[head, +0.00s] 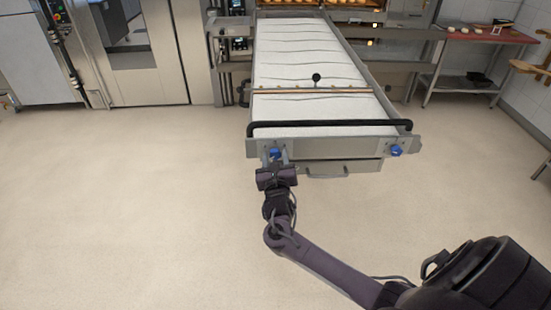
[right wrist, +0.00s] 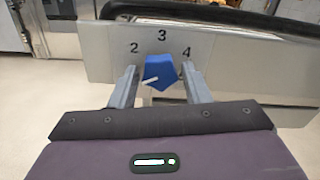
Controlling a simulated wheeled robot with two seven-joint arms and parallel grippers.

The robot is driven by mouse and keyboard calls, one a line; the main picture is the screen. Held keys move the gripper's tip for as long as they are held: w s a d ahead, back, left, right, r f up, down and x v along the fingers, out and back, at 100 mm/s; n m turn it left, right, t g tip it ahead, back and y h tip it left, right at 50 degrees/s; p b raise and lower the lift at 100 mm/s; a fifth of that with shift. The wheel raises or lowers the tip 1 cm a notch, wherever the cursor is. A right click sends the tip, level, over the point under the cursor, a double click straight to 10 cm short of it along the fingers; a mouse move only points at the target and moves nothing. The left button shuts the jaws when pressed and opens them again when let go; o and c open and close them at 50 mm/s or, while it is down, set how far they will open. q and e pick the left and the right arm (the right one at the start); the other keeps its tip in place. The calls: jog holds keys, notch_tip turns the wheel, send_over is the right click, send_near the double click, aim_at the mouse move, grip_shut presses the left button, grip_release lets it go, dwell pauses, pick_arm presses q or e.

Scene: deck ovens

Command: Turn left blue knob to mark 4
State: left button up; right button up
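The left blue knob (head: 275,152) sits on the left of the loader's metal front panel. In the right wrist view the knob (right wrist: 160,72) is below the printed marks 2, 3 and 4; its white line points left and slightly down, away from mark 4 (right wrist: 186,52). My right gripper (head: 276,160) is at this knob. In the right wrist view its two fingers (right wrist: 159,72) stand on either side of the knob, with visible gaps, so it looks open. A second blue knob (head: 396,150) is at the panel's right end. My left gripper is not in view.
A black bar (head: 335,124) runs across the front just above the panel. The white loader belt (head: 312,60) stretches back towards the ovens. A grey handle (head: 330,173) hangs under the panel. A red-topped table (head: 485,34) stands back right. The floor around is clear.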

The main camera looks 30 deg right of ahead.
jog(key=c, duration=0.6)
jog(key=shift+c, duration=0.2)
